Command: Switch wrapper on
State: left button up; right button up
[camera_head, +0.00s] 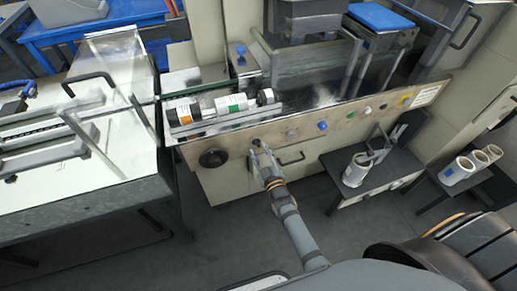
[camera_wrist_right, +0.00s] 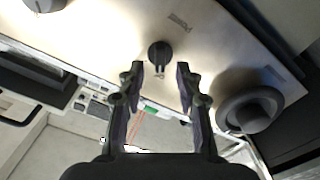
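The wrapper's tan control panel (camera_head: 300,127) runs across the middle of the head view. In the right wrist view, a small black rotary switch (camera_wrist_right: 160,52) sits on the panel with small printed text beside it. My right gripper (camera_head: 259,151) reaches up to the panel's left half. In the right wrist view, the gripper (camera_wrist_right: 161,70) is open, its two fingertips on either side of the switch's lower part, with gaps visible. Contact with the panel cannot be told. In the head view the gripper hides the switch. My left gripper is not in view.
A large black knob (camera_head: 213,158) is left of my gripper in the head view; it also shows in the right wrist view (camera_wrist_right: 248,108). A blue button (camera_head: 322,126) is right of it. Labelled rolls (camera_head: 232,104) lie above the panel.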

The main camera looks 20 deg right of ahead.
jog(key=shift+w, duration=1.05)
grip_shut()
